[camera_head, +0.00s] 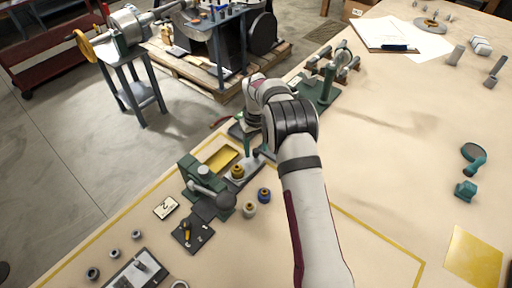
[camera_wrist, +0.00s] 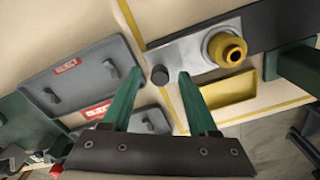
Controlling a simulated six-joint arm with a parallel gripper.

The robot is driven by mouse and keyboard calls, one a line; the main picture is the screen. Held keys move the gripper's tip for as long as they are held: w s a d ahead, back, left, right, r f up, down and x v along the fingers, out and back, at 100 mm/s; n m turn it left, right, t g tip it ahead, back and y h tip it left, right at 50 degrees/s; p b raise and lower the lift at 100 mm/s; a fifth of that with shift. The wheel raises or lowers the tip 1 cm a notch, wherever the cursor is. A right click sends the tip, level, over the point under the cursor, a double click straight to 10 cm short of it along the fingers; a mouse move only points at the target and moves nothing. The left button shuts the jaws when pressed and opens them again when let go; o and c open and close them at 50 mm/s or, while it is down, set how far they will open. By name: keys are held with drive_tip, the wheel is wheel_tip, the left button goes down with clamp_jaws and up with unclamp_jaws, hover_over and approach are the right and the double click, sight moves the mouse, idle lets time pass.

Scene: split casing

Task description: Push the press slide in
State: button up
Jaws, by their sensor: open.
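The press slide (camera_wrist: 190,50) is a light metal plate in the wrist view, on a dark rail that runs right toward the green press (camera_wrist: 298,68). A brass ring-like part (camera_wrist: 227,48) sits on the slide. A dark round knob (camera_wrist: 160,75) stands at the slide's near end. My gripper (camera_wrist: 160,74) is open, its green fingertips on either side of the knob; I cannot tell if they touch it. In the head view the press (camera_head: 205,180) stands left of my gripper, with the brass part (camera_head: 237,172) between them; the fingertips are mostly hidden by my arm.
A yellow tray (camera_wrist: 230,92) lies beside the slide. Grey trays with red labels (camera_wrist: 75,72) lie on the other side. Small bushings (camera_head: 250,209) stand near the press. A green stand (camera_head: 328,82) is beyond my arm.

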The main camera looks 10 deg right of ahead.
drive_tip(key=shift+f, duration=0.25)
clamp_jaws()
idle(1.3)
